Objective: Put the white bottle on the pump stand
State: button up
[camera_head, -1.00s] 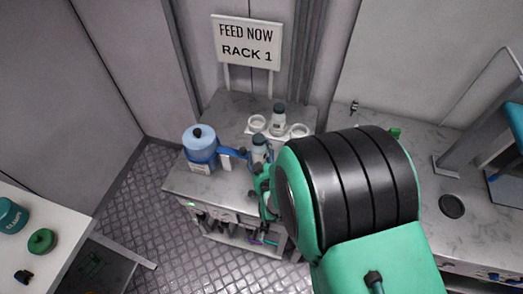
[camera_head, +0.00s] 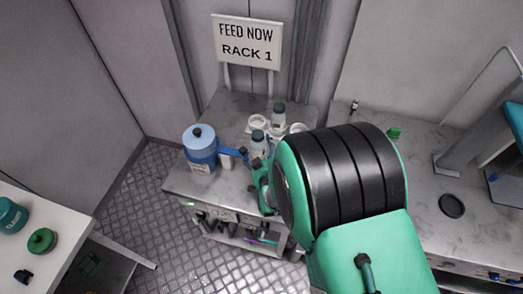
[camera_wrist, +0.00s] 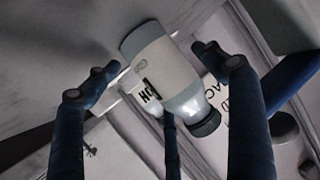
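A white bottle (camera_head: 258,149) with a dark cap is at my gripper, over the counter and in front of the pump stand. In the wrist view the bottle (camera_wrist: 165,62) lies between my fingers, with its dark cap toward the lower right. The pump stand (camera_head: 250,129) is white, with round white holders left and right. A second bottle (camera_head: 278,121) stands between them. My arm partly hides the right holder.
A FEED NOW RACK 1 sign (camera_head: 247,42) stands behind. A worktop (camera_head: 440,178) is at right and a white table (camera_head: 62,222) at left.

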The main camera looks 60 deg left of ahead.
jog(key=shift+r, duration=0.2)
jog(key=shift+s+d+r, duration=0.2)
jog(key=shift+d, duration=0.3)
jog(key=p+v, duration=0.2)
jog(key=v, duration=0.9)
jog(key=shift+w, duration=0.15)
dwell(0.6)
